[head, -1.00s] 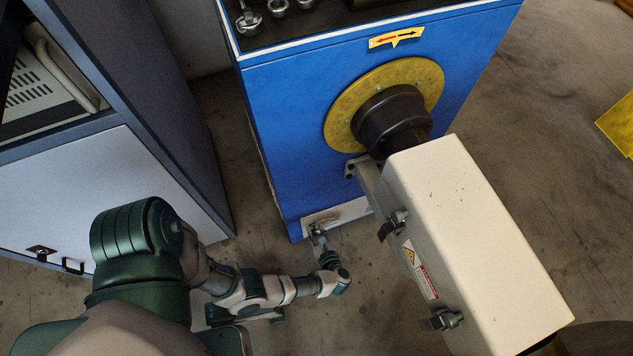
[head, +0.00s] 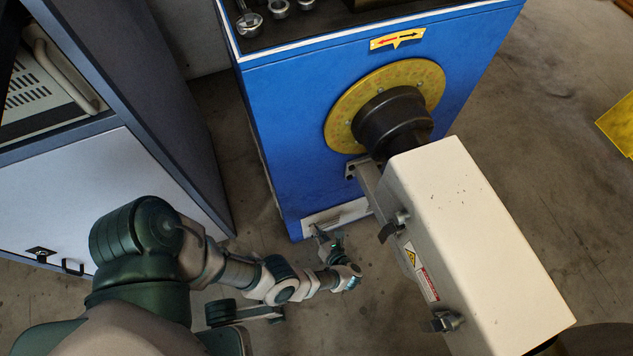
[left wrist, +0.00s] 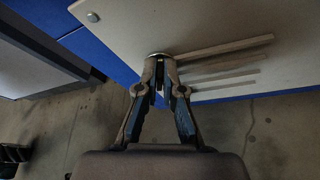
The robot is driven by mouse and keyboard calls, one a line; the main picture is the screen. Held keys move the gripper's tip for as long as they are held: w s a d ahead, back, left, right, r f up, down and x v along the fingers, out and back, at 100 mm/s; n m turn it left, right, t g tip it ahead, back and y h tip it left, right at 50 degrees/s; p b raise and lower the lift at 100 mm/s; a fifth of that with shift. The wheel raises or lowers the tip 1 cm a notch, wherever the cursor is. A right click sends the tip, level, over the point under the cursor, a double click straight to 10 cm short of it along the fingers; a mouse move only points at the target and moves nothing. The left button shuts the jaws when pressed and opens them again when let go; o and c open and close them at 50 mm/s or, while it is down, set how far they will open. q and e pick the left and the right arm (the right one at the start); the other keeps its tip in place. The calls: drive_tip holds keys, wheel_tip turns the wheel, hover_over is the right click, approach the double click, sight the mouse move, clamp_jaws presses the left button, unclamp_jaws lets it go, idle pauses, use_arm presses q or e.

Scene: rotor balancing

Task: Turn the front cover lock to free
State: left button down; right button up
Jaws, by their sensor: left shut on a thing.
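A pale front panel (head: 347,211) with slots sits low on the blue machine. In the left wrist view the same panel (left wrist: 130,18) fills the top, with a round screw head at its left. My left gripper (head: 317,231) reaches the lower left part of this panel. In the left wrist view my left gripper (left wrist: 160,62) is shut at a small round metal piece (left wrist: 158,55) on the panel, seemingly the lock. The fingertips hide most of it, so its turn position cannot be read. My right gripper is not in view.
The blue machine (head: 285,120) carries a yellow disc (head: 345,105) with a black hub (head: 390,122). A long white cover (head: 480,230) with two latches juts out right of my left arm. A grey cabinet (head: 110,160) stands at left. Bare floor lies between.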

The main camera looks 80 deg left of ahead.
use_arm(q)
drive_tip(key=shift+w, duration=0.3)
drive_tip(key=c, duration=1.3)
unclamp_jaws()
drive_tip(key=shift+r, duration=4.95)
